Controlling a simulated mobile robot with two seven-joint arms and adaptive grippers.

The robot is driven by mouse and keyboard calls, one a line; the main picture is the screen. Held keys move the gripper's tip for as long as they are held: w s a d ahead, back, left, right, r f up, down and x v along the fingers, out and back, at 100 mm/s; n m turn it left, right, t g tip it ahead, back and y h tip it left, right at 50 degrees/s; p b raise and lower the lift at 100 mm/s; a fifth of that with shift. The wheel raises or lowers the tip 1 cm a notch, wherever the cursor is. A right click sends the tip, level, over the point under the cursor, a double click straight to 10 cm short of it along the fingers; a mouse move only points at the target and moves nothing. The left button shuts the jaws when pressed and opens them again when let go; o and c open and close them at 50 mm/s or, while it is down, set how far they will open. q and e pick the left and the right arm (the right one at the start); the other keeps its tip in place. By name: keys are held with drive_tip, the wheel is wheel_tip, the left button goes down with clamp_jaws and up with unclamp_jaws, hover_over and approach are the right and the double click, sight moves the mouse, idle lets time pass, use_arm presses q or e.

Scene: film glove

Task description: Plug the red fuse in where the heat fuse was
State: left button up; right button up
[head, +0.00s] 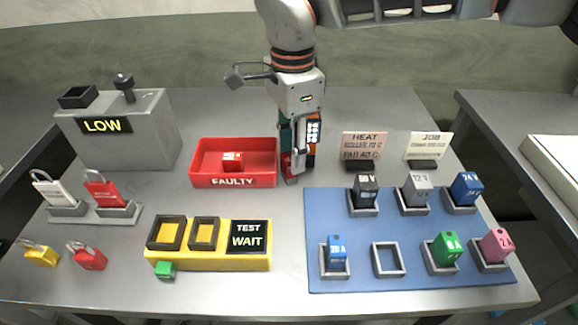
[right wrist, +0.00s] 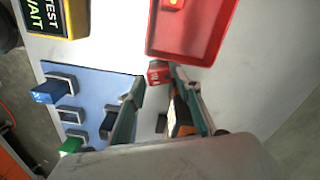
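My right gripper (head: 290,170) points down at the table, just right of the red tray. Its fingers (right wrist: 159,73) close in on both sides of a red fuse (right wrist: 159,75), which fills the gap at the tips. In the head view this fuse (head: 286,165) is partly hidden by a finger. I cannot tell whether it touches the table. The blue mat (head: 318,212) has one empty square socket (head: 388,260) in its front row, between a blue fuse (head: 337,252) and a green fuse (head: 446,248). Another red fuse (head: 232,160) lies in the FAULTY tray (head: 205,180). My left gripper is not in view.
A HEAT card (head: 365,145) and a JOB card (head: 430,145) stand behind the mat. Black, grey and blue fuses fill the back row. The yellow tester (head: 208,262) reads WAIT.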

sight(289, 178)
wheel_tip(289, 178, down, 4)
drive_tip(key=shift+r, duration=0.2)
drive_tip(key=c, duration=0.9)
